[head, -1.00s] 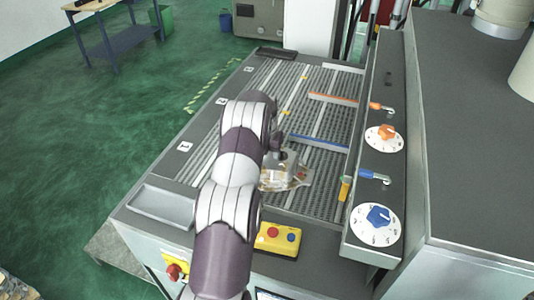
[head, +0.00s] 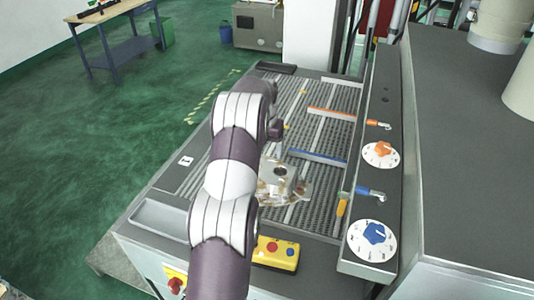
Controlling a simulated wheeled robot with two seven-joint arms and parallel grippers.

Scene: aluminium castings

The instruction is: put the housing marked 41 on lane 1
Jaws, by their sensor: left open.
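An aluminium housing (head: 284,182) sits on the ribbed bed, on the near part, just right of my left arm. Its mark cannot be read here. The plate with the figure 1 (head: 186,161) is on the bed's left edge, and the near ribbed lane (head: 189,181) runs beside it. My left gripper (head: 277,130) is beyond the housing and apart from it, open, small and partly hidden by its own arm. My right gripper is not in view.
A blue bar (head: 318,157) and an orange bar (head: 331,114) lie across the right part of the bed. Dials (head: 372,241) line the right panel. A yellow button box (head: 276,253) and an empty grey tray (head: 160,215) are at the front.

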